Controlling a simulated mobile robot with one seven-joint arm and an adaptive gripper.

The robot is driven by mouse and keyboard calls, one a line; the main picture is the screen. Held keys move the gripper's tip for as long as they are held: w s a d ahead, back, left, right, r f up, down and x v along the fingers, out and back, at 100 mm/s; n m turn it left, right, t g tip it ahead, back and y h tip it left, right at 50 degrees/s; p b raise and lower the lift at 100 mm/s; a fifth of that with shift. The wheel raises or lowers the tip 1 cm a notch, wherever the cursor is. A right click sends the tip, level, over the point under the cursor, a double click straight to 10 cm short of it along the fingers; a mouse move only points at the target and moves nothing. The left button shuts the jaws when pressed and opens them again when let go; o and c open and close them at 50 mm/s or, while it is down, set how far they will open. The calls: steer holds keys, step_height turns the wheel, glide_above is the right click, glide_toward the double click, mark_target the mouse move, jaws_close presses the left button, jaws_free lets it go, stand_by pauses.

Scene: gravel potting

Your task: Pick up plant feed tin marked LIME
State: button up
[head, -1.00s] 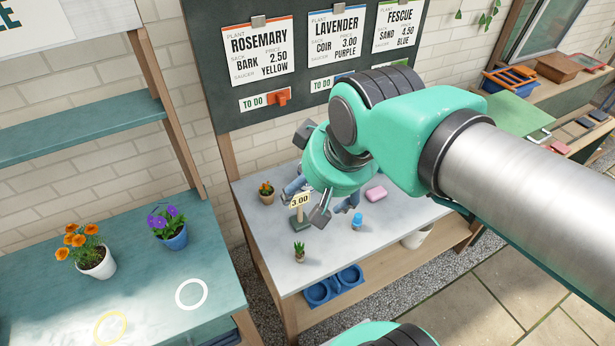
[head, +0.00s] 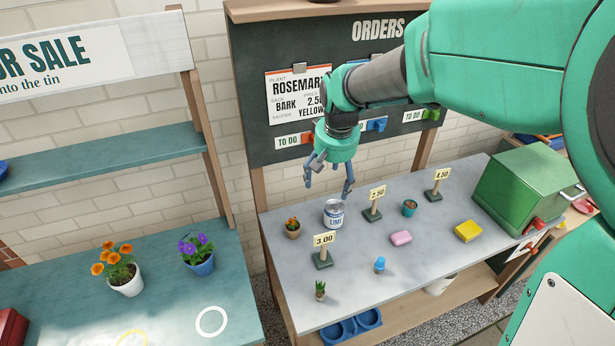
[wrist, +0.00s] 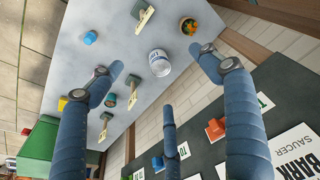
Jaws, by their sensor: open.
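The plant feed tin marked LIME (head: 334,214) is a white and silver can with a blue label. It stands upright on the grey bench top, between a small potted plant and a price stand. My gripper (head: 328,182) is open and empty above the tin, its fingers pointing down and apart from it. In the wrist view the tin (wrist: 160,63) lies ahead, between the spread blue fingers of my gripper (wrist: 160,75).
Price stands (head: 323,250), (head: 373,204) and (head: 436,187) flank the tin. A small orange-flowered pot (head: 292,228) is at its left. A pink block (head: 401,238), yellow block (head: 468,231) and green box (head: 525,188) lie rightward. The orders board (head: 350,85) stands behind.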

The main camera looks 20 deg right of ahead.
steer(key=w+d+f+g+p, duration=0.1)
steer(key=w+d+f, duration=0.3)
steer(key=w+f, duration=0.25)
steer(key=m+g+p, duration=0.1)
steer(key=p, duration=0.1)
glide_above(335, 206)
step_height(335, 206, down, 11)
steer(key=shift+a, duration=0.15)
steer(key=shift+f, duration=0.15)
steer(key=shift+f+b, duration=0.95)
steer(key=shift+f, duration=3.35)
steer(key=shift+f, duration=0.15)
steer(key=shift+f+b, duration=0.8)
steer(key=shift+f, duration=1.65)
steer(key=c, duration=1.6)
